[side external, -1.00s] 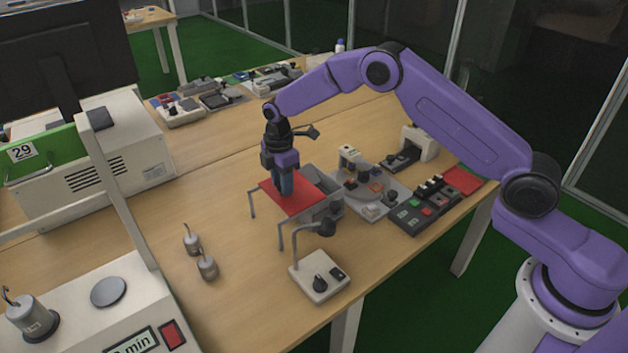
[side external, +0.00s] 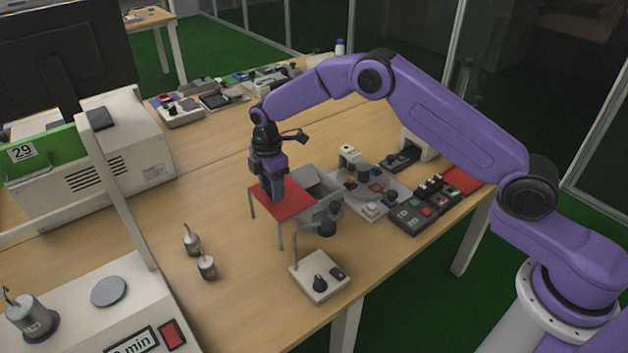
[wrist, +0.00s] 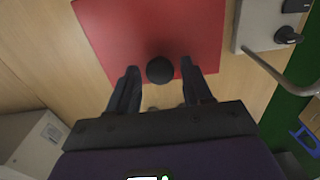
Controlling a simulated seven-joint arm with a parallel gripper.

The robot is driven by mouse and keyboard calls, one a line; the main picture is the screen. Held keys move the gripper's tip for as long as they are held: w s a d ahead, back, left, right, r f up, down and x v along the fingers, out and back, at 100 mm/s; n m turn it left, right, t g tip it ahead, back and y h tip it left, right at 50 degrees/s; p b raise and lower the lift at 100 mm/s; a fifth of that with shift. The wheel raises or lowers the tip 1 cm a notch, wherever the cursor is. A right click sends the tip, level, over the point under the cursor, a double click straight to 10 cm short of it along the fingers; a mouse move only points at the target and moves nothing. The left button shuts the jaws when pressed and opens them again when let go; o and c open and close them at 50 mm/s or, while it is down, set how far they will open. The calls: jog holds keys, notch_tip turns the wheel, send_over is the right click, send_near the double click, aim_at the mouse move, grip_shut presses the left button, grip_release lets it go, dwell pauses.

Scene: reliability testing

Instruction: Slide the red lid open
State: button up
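The red lid (side external: 298,204) is a flat plate on thin grey rails with legs. It lies left of the grey box (side external: 322,188), whose open top shows at the lid's right. My gripper (side external: 274,196) points down over the lid's left part. In the wrist view the red lid (wrist: 120,35) has a round black knob (wrist: 160,70) near its edge. My gripper's fingers (wrist: 160,72) stand apart on either side of the knob, with a visible gap at each side. The side view hides the knob behind the fingers.
A white lamp-like device (side external: 318,278) stands close in front of the lid. Control panels (side external: 372,190) and a button board (side external: 424,204) lie to the right. Two metal weights (side external: 206,266) stand to the left. Bare table lies left of the lid.

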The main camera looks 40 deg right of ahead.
jog(key=shift+r, duration=0.1)
jog(key=shift+r, duration=2.4)
